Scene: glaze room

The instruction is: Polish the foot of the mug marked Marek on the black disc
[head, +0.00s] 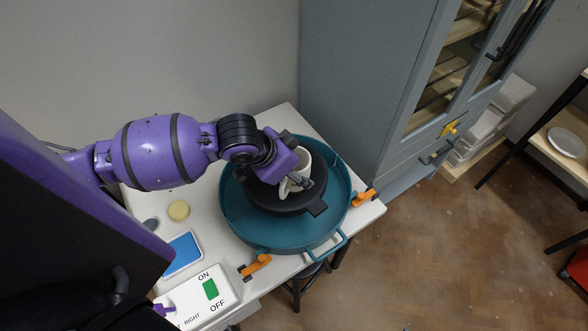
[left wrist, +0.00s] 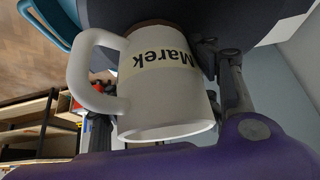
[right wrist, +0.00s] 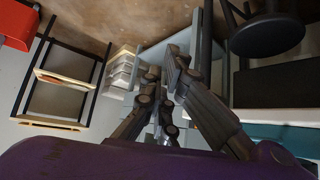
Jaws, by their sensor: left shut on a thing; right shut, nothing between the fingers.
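The white mug (head: 287,186) is upright over the black disc (head: 270,197), which sits in the teal basin (head: 232,213). My left gripper (head: 300,182) is shut on the mug. In the left wrist view the mug (left wrist: 160,95) shows a beige label reading Marek, its handle at the left and a brown foot (left wrist: 150,23) against or very near the dark disc (left wrist: 200,15). I cannot tell whether they touch. My right gripper (right wrist: 170,75) is shut and empty in the right wrist view, away from the mug; I do not make it out in the head view.
A switch box (head: 232,293) with a green ON/OFF switch (head: 210,289) stands at the table's front. A blue pad (head: 183,254) and a round yellowish piece (head: 179,210) lie left of the basin. Orange clamps (head: 256,265) sit by its rim. A grey cabinet (head: 350,80) stands behind right.

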